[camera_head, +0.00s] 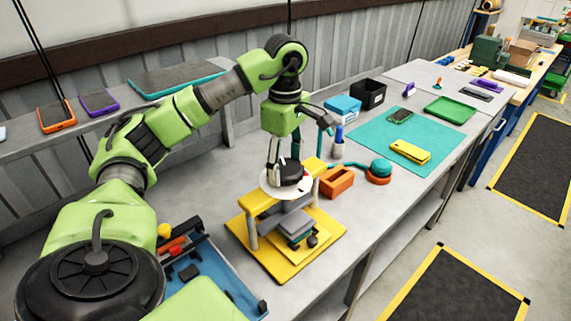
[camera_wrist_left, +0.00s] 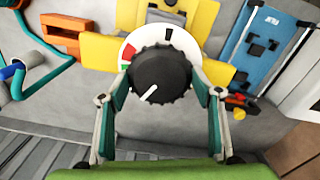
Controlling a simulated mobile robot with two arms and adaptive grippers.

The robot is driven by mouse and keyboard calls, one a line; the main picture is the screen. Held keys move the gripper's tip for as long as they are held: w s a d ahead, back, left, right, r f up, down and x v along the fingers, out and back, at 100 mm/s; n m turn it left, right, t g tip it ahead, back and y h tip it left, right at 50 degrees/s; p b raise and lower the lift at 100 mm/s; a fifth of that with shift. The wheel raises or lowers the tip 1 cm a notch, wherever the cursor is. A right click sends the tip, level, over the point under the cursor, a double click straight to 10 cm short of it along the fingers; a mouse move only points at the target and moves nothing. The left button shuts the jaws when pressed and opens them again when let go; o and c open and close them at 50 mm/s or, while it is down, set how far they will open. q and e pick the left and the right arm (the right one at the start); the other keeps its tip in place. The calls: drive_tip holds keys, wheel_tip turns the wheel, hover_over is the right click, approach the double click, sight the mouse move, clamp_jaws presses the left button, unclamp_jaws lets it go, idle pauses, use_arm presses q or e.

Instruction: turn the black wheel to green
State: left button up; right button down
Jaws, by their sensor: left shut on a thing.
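The black wheel (camera_wrist_left: 162,72) is ribbed and sits on a white round dial (camera_wrist_left: 183,42) with a red sector (camera_wrist_left: 128,50) and a green sector (camera_wrist_left: 124,66) at its left edge in the left wrist view. A white pointer line on the wheel points to the lower left, below the green sector. My left gripper (camera_wrist_left: 162,90) is shut on the wheel, one finger on each side. In the head view the wheel (camera_head: 291,172) and dial (camera_head: 268,184) top a yellow stand (camera_head: 256,201); my left gripper (camera_head: 284,157) comes from above. My right gripper is not in view.
An orange block (camera_head: 337,181), a teal and orange round object (camera_head: 379,171) and a teal mat (camera_head: 428,133) lie right of the stand. A blue tray (camera_head: 223,283) is to the left. A black bin (camera_head: 369,93) stands behind.

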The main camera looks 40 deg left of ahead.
sight(286, 167)
use_arm(q)
drive_tip(key=m, duration=0.4)
drive_tip(key=shift+m, duration=2.2)
drive_tip(key=o, duration=1.1)
drive_tip(key=shift+r, duration=6)
